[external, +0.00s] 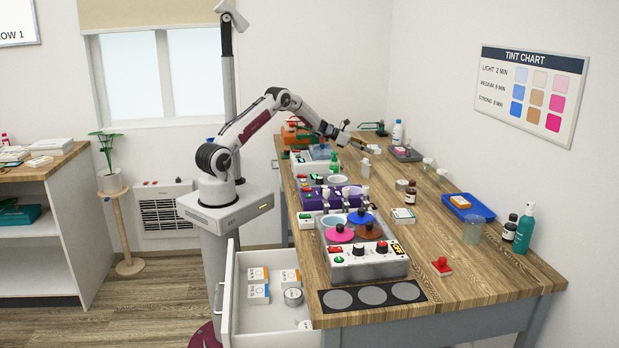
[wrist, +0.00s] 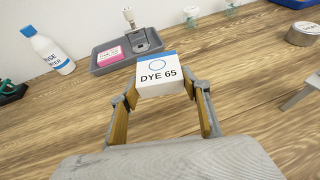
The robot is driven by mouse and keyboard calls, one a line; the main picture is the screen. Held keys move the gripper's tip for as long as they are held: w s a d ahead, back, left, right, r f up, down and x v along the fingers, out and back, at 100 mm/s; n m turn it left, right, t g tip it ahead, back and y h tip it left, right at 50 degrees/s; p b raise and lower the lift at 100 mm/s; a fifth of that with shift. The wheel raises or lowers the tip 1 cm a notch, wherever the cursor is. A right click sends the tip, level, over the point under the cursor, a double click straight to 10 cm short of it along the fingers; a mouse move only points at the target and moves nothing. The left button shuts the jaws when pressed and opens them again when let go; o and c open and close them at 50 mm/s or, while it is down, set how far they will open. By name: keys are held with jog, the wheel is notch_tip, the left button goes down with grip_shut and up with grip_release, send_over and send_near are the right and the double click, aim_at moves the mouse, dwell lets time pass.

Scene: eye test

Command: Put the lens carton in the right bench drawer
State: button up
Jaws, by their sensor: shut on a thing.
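My gripper (wrist: 162,92) is shut on a small white carton with a blue top band (wrist: 160,74), marked DYE 65. The carton sits between the fingertips in the wrist view, near a grey tray. In the external view my gripper (external: 368,148) is over the far part of the bench; the carton is small and hard to make out there. An open white drawer (external: 229,288) sticks out at the bench's near left end. It holds several small white cartons with blue or orange sides and a round tin (external: 293,296). Its right part is hidden under the bench top.
The wooden bench (external: 470,265) carries a dye unit with coloured lids (external: 368,265), a purple unit (external: 330,195), bottles, a blue tray (external: 482,212) and another small carton (external: 403,215). A grey tray with a pink box (wrist: 108,54) and a rinse bottle (wrist: 48,50) are ahead.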

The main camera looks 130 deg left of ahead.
jog(key=shift+f, duration=0.1)
jog(key=shift+f, duration=2.2)
jog(key=shift+f, duration=0.2)
jog(key=o, duration=1.1)
jog(key=shift+s, duration=0.1)
jog(key=shift+v, duration=1.25)
jog(key=shift+s+d+r, duration=0.6)
jog(key=shift+d+r, duration=0.25)
jog(key=shift+v, duration=1.4)
jog(key=shift+w+d+r, duration=0.1)
jog(key=shift+w, duration=0.05)
